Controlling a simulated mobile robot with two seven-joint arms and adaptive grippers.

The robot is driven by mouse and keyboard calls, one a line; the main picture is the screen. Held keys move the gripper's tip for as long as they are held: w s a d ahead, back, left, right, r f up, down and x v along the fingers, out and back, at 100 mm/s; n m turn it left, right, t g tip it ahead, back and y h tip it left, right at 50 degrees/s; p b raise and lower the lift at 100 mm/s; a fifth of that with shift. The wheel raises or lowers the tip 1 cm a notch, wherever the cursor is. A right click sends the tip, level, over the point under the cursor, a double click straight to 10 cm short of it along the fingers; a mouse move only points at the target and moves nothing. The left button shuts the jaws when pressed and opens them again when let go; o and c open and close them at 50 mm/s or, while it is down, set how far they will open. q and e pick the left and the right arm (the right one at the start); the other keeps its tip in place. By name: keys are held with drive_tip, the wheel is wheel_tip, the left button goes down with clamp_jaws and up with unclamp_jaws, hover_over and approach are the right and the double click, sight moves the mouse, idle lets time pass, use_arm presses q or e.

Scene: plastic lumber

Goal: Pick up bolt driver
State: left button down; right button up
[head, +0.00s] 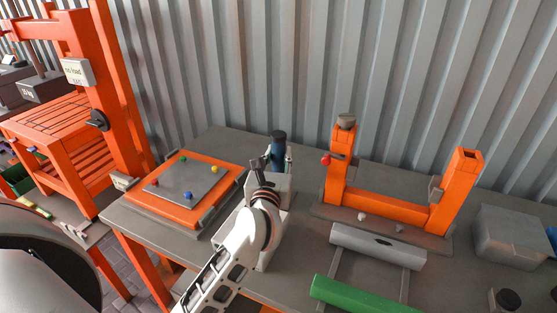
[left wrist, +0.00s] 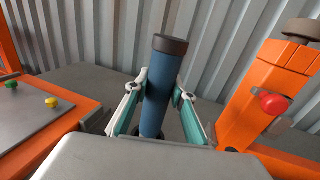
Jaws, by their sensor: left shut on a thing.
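The bolt driver, a blue upright cylinder with a dark cap (head: 279,137), is at the back middle of the grey workbench. It also shows in the left wrist view as a tall blue shaft (left wrist: 158,88). My left gripper (head: 274,163) is shut on the bolt driver, with one teal-padded finger on each side of the shaft in the left wrist view (left wrist: 160,92). The driver's lower end is mostly hidden, so I cannot tell whether it rests in a holder or hangs clear. My right gripper is not in view.
An orange panel with a grey plate (head: 170,181) and coloured knobs lies left of my left arm. An orange U-shaped frame (head: 387,208) stands to the right. A grey bar (head: 376,245) and a green bar (head: 352,296) lie in front. A corrugated wall (head: 330,60) closes the back.

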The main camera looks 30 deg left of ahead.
use_arm(q)
wheel_tip(320, 180, up, 20)
drive_tip(key=p, duration=0.3)
drive_tip(key=shift+s, duration=0.1)
idle(0.7)
